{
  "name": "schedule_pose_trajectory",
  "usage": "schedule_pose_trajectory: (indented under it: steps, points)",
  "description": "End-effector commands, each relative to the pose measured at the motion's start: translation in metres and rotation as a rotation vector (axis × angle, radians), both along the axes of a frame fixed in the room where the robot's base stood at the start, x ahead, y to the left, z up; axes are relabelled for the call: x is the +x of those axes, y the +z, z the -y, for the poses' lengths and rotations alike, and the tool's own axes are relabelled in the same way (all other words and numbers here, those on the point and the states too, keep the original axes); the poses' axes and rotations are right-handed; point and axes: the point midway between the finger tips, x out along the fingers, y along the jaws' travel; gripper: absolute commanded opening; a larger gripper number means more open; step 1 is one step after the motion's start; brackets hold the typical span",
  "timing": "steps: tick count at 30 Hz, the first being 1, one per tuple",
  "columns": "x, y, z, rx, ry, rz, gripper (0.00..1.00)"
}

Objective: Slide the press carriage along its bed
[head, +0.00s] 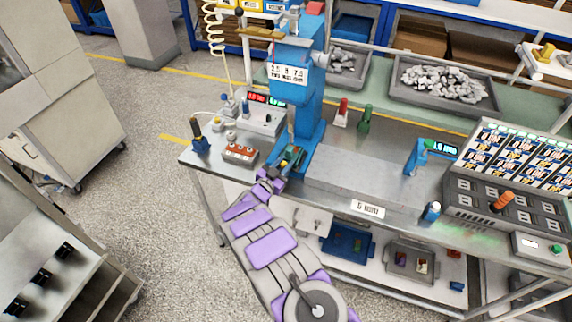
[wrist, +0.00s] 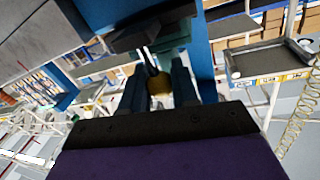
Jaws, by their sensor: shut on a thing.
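The blue press (head: 290,95) stands upright on the metal workbench, with a counter on its front. At its foot is a small teal-green block (head: 293,154), which looks like the press carriage; it shows in the wrist view as a teal part (wrist: 172,42) ahead of my fingers. My gripper (head: 283,166) reaches in from the front at the press foot. In the wrist view my gripper (wrist: 158,88) has its two dark fingers on either side of a small yellowish knob (wrist: 158,83) and is shut on it. The bed under the carriage is mostly hidden by my gripper and the press.
A long grey block (head: 365,185) lies right of the press. A red-and-white button box (head: 240,154) and a blue-based knob (head: 200,140) stand to the left. Red (head: 341,112) and green (head: 364,119) handles stand behind. A breaker panel (head: 510,180) fills the right.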

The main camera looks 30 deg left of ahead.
Motion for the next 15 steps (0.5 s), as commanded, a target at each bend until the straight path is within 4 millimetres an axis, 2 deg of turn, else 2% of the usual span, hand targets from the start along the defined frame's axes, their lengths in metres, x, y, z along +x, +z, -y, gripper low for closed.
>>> schedule_pose_trajectory:
  steps: [1,15]
  points:
    - [-0.001,-0.004,-0.001,-0.004,0.001,-0.008,0.0]
    - [-0.003,-0.006,-0.012,-0.007,0.003,-0.005,0.0]
